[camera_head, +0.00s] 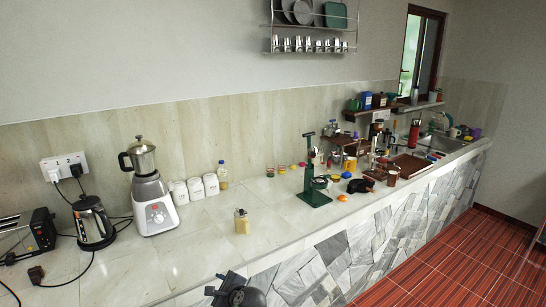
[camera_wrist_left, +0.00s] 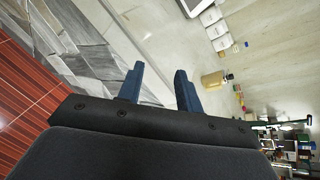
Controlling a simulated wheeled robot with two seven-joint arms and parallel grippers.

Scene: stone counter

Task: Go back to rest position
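My left gripper (camera_head: 220,284) shows at the bottom of the head view, at the counter's front edge. In the left wrist view its two blue-grey fingers (camera_wrist_left: 158,82) stand apart with nothing between them. A small jar with yellowish contents (camera_head: 241,222) stands upright on the stone counter (camera_head: 190,250), apart from the gripper. The jar also shows in the left wrist view (camera_wrist_left: 212,80), beyond the fingers. My right gripper is not in view.
A blender (camera_head: 152,205), a kettle (camera_head: 93,222) and white canisters (camera_head: 195,188) stand at the left. A green stand (camera_head: 314,190) and several small items crowd the right. The counter around the jar is clear. Red tiled floor (camera_head: 440,270) lies in front.

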